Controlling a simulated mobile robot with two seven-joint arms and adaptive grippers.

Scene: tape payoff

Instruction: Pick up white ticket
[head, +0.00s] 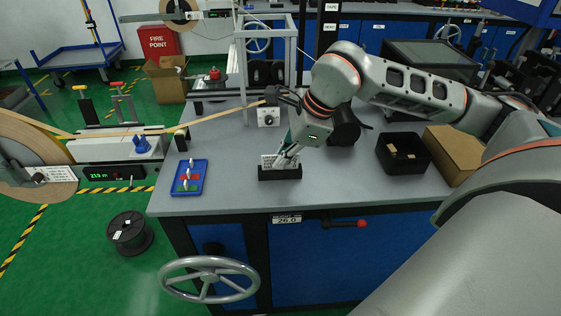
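The white ticket (271,160) stands upright in a small black holder (280,173) near the front edge of the workbench. Dark print shows on its face. My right gripper (286,156) points down at the holder, with its fingertips at the right part of the ticket. The fingers overlap the ticket in the head view, so I cannot tell whether they touch it or are closed on it. My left gripper is not in view.
A blue tray (204,177) with small parts lies left of the holder. A black bin (428,153) and a cardboard box (455,150) stand at the right. A grey frame (241,75) rises behind. A handwheel (208,282) sticks out in front.

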